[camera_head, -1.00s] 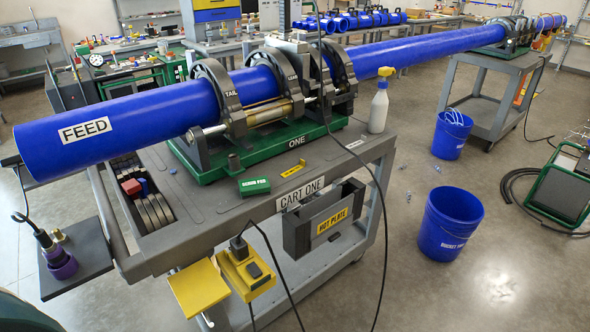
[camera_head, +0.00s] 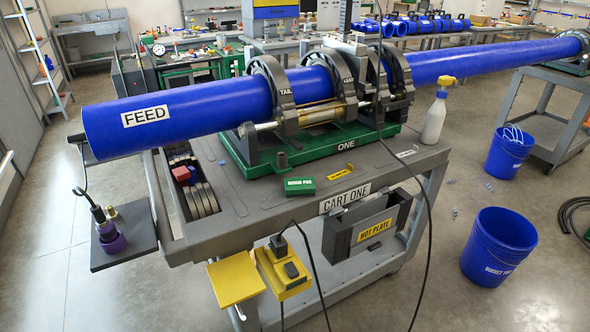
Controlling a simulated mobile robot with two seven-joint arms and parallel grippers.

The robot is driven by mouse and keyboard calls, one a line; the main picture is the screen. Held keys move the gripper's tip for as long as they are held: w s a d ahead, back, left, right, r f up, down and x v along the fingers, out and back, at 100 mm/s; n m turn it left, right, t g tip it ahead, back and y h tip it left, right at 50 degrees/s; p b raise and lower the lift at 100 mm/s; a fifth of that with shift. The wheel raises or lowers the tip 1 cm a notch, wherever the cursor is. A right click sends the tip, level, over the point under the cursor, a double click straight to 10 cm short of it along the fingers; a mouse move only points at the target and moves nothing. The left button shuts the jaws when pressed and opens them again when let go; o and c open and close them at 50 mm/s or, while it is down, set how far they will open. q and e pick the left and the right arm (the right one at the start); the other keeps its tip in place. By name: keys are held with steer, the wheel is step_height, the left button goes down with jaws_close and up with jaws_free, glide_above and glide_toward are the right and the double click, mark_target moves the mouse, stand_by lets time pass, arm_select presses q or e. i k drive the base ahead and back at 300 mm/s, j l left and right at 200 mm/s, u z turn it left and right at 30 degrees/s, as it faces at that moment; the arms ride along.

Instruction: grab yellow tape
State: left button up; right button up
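A small flat yellow piece (camera_head: 341,174) with dark marks lies on the grey top of the cart (camera_head: 255,200), between the green pad box (camera_head: 300,186) and the cart's right side. It may be the yellow tape; I cannot tell for sure. No clear roll of tape shows. Neither of my grippers is in view.
A long blue pipe (camera_head: 200,107) runs through the clamps on the green base (camera_head: 245,154). A spray bottle (camera_head: 434,118) stands at the cart's right corner. A yellow panel (camera_head: 235,280), yellow box (camera_head: 284,272) and hot plate holder (camera_head: 365,230) hang in front. Blue buckets (camera_head: 497,245) stand right.

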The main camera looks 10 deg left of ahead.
mark_target(349, 170)
steer(key=i+l+u, duration=0.15)
steer(key=u, duration=0.15)
steer(key=i+l+u, duration=0.1)
steer(key=l+u, duration=0.25)
steer(key=i+l+u, duration=0.1)
steer(key=l+u, duration=0.6)
steer(key=l, duration=0.75)
steer(key=l+u, duration=0.1)
steer(key=l, duration=1)
steer(key=i, duration=0.1)
